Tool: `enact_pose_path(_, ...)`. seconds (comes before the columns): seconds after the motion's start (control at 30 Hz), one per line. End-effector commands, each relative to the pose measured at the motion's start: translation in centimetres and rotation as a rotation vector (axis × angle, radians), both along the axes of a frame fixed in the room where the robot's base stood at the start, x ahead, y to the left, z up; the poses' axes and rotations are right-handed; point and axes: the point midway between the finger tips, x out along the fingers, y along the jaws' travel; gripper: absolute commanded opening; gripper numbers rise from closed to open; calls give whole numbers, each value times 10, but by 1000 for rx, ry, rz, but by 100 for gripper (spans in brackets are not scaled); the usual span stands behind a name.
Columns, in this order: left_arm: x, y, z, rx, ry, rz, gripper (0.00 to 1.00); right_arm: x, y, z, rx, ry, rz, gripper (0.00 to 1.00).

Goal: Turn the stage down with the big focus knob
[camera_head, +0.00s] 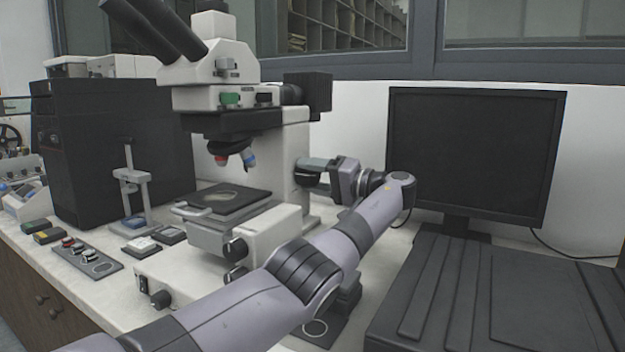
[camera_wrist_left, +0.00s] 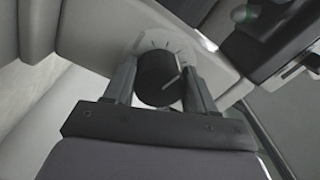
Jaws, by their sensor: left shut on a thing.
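The microscope (camera_head: 262,145) stands in the middle of the head view, its dark stage (camera_head: 240,203) under the objectives. My left gripper (camera_head: 304,172) reaches the right side of the microscope's upright column. In the wrist view its fingers (camera_wrist_left: 163,75) stand on both sides of a round black knob (camera_wrist_left: 155,80) and are shut on it. The knob has a pale pointer line, and a pale plate with dark tick marks lies behind it. In the head view the gripper mostly hides this knob. My right gripper is out of view.
Two smaller dark knobs (camera_head: 235,250) sit on the microscope's base side, near my left arm. A monitor (camera_head: 475,155) stands at the right. A dark cabinet (camera_head: 115,150), a small stand (camera_head: 131,185) and a slim tray of small parts (camera_head: 86,257) are at the left.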

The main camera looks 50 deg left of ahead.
Motion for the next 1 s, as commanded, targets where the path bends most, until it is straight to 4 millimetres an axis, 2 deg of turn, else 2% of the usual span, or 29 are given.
enact_pose_path(0.03,0,-1,-6,3,-34,6,25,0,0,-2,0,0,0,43)
enact_pose_path(0.5,1,-1,-8,107,-362,7,25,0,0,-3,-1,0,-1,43)
enact_pose_path(1.0,1,-1,-8,138,-461,7,25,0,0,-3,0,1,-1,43)
